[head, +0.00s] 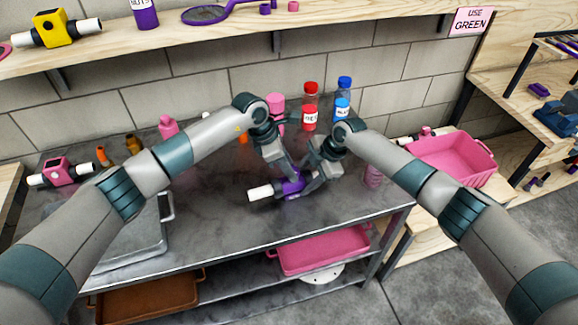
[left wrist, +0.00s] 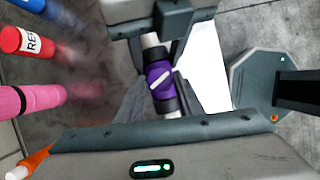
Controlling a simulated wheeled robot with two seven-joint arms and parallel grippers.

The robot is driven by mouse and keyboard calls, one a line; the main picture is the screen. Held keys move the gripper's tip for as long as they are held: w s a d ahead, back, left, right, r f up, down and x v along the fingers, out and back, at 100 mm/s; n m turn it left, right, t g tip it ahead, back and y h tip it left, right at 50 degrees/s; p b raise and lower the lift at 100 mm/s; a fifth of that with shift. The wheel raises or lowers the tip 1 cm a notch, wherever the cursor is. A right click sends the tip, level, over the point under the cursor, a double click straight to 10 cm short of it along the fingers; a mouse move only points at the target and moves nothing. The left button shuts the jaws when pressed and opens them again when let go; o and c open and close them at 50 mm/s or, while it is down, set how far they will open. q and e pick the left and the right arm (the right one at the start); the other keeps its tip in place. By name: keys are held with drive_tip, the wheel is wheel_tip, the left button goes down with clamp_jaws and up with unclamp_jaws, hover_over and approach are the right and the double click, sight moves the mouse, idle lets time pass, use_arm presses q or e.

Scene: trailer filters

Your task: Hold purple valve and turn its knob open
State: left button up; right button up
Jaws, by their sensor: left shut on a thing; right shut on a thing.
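The purple valve (head: 293,186) is held at the front middle of the dark counter, with a white pipe end (head: 260,193) sticking out to the left. In the left wrist view the valve's purple body (left wrist: 160,80) lies between grey fingers, with dark collars and white pipe ends. My left gripper (head: 289,178) is shut on the valve from above. My right gripper (head: 314,184) is shut at the valve's right side. The fingers hide much of the valve.
A pink bin (head: 455,158) is at right. The counter's front middle is clear.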

use_arm(q)
drive_tip(key=n, duration=0.2)
drive_tip(key=n+t, duration=0.1)
drive_tip(key=shift+s+n+t+y, duration=0.1)
drive_tip(key=shift+n+t+y, duration=0.2)
drive_tip(key=shift+n, duration=0.1)
use_arm(e)
drive_tip(key=shift+s+a, duration=0.1)
use_arm(q)
drive_tip(key=n+t, duration=0.1)
drive_tip(key=n, duration=0.2)
drive_tip(key=shift+d+n+y, duration=0.1)
drive_tip(key=shift+n+y, duration=0.2)
drive_tip(key=shift+y, duration=0.1)
drive_tip(key=n+y, duration=0.1)
drive_tip(key=n, duration=0.2)
drive_tip(key=n+t+y, duration=0.1)
drive_tip(key=n, duration=0.1)
drive_tip(key=shift+s+d+n, duration=0.1)
drive_tip(key=shift+n, duration=0.3)
use_arm(e)
drive_tip(key=shift+f, duration=0.1)
use_arm(q)
drive_tip(key=o, duration=0.8)
drive_tip(key=shift+s+d+r, duration=0.1)
drive_tip(key=shift+s, duration=0.05)
